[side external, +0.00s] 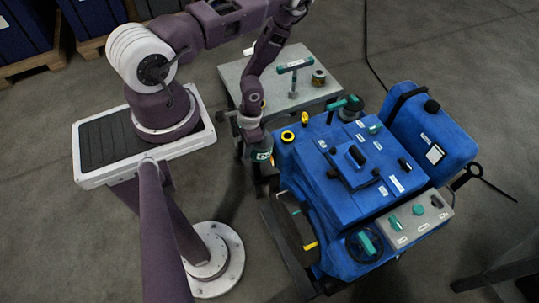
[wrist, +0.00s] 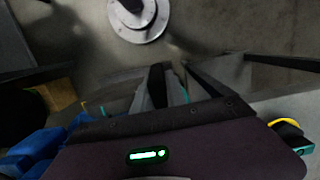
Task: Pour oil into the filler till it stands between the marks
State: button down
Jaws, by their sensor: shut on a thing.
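My gripper (side external: 266,172) points down beside the left side of the blue engine (side external: 350,165). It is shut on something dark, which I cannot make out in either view. In the wrist view my gripper (wrist: 160,88) shows as grey and black parts past the purple wrist. A yellow ring with a dark centre (side external: 287,136), possibly the filler, sits at the engine's upper left edge, apart from my gripper. A similar yellow ring (wrist: 286,123) shows at the right of the wrist view. A small yellow knob (side external: 304,118) stands near it. No oil level or marks can be made out.
A grey table (side external: 250,88) behind holds a green-topped T-handled tool (side external: 295,66) and a small tin (side external: 318,78). A teal handle (side external: 343,103) sticks out at the engine's back edge. Teal and yellow levers (side external: 310,245) project at the engine's front left.

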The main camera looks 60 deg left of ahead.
aim_at(239, 143)
jog(key=shift+s+r+g, duration=0.3)
jog(key=shift+r+g, duration=0.2)
jog(key=shift+r, duration=0.15)
jog(key=shift+s+r+g, duration=0.25)
jog(key=shift+r+g, duration=0.15)
jog(key=shift+r, duration=0.25)
dwell(0.5)
jog(key=shift+s+r+g, duration=0.2)
jog(key=shift+r+g, duration=0.3)
jog(key=shift+r, duration=0.15)
jog(key=shift+s+r+g, duration=0.15)
jog(key=shift+r+g, duration=0.35)
jog(key=shift+r, duration=0.2)
